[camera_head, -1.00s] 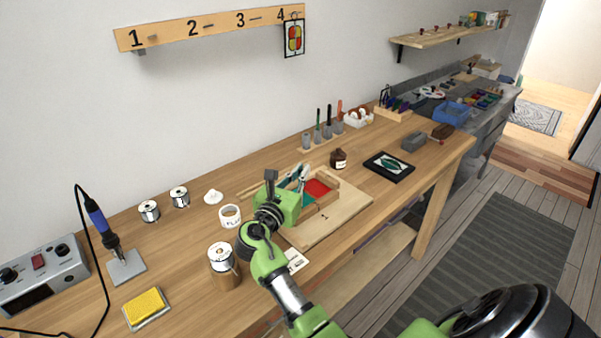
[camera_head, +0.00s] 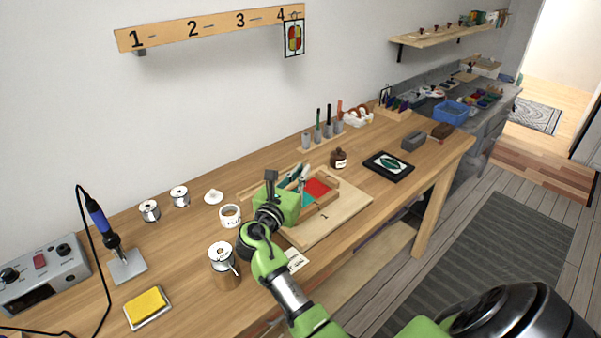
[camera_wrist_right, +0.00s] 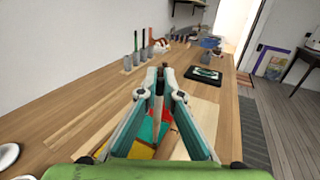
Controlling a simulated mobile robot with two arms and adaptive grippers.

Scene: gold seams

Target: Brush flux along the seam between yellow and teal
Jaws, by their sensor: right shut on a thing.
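The panel of coloured glass lies in a wooden frame on a light board (camera_head: 345,215). In the head view its red piece (camera_head: 317,188) and a bit of teal (camera_head: 307,199) show; my gripper hides much of the rest. In the right wrist view, yellow (camera_wrist_right: 139,152), teal (camera_wrist_right: 146,129) and red (camera_wrist_right: 164,125) show under the fingers. My right gripper (camera_wrist_right: 160,82) is over the panel, shut on a thin dark object, likely the flux brush. Its tip is hidden, so contact with the seam cannot be told. A white flux jar (camera_head: 229,214) stands left of the gripper. My left gripper is out of view.
Tools stand in a rack (camera_head: 322,141).

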